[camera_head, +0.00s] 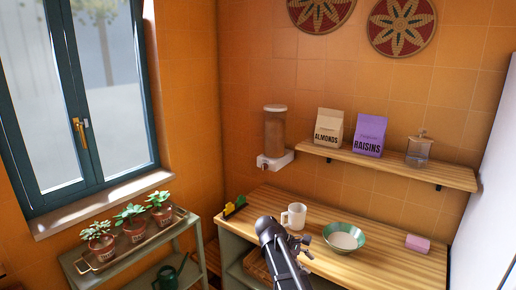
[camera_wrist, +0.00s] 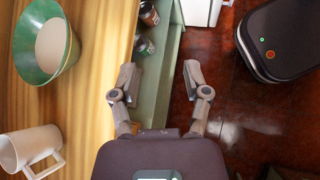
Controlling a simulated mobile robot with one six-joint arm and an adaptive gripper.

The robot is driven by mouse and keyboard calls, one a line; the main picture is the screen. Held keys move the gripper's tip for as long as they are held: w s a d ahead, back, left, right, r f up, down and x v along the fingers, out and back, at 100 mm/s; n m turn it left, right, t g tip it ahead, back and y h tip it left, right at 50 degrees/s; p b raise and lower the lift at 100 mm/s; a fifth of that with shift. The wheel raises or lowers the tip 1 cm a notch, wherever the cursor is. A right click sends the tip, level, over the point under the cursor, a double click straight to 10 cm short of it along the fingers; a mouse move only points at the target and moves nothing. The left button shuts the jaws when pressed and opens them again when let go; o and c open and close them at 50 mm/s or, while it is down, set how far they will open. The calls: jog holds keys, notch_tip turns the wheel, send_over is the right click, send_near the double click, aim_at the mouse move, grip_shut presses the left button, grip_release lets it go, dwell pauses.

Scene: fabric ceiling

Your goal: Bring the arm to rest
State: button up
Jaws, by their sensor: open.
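My gripper (camera_wrist: 160,75) is open and empty, its two fingers spread apart. In the wrist view it hangs over the counter's front edge, above an open shelf and the dark red floor. In the head view my arm reaches up from the bottom, with the gripper (camera_head: 305,246) in front of the counter. A white mug (camera_head: 294,215) and a green-rimmed bowl (camera_head: 344,238) stand on the wooden counter (camera_head: 395,263). The mug (camera_wrist: 28,148) and bowl (camera_wrist: 45,42) also show left of the gripper in the wrist view, apart from it.
A pink block (camera_head: 417,243) lies on the counter's right. A wall shelf (camera_head: 400,172) holds an almonds bag (camera_head: 328,127), a raisins bag (camera_head: 369,135) and a glass jar (camera_head: 419,150). A dispenser (camera_head: 275,135) hangs beside it. Potted plants (camera_head: 131,222) stand at left. Floor shows right of the gripper.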

jog(key=s+f+m+t+y, duration=0.2)
jog(key=s+f+m+y, duration=0.4)
jog(key=s+m+y, duration=0.3)
jog(key=shift+s+d+m, duration=0.3)
jog(key=shift+s+m, duration=1.2)
jog(key=shift+s, duration=0.7)
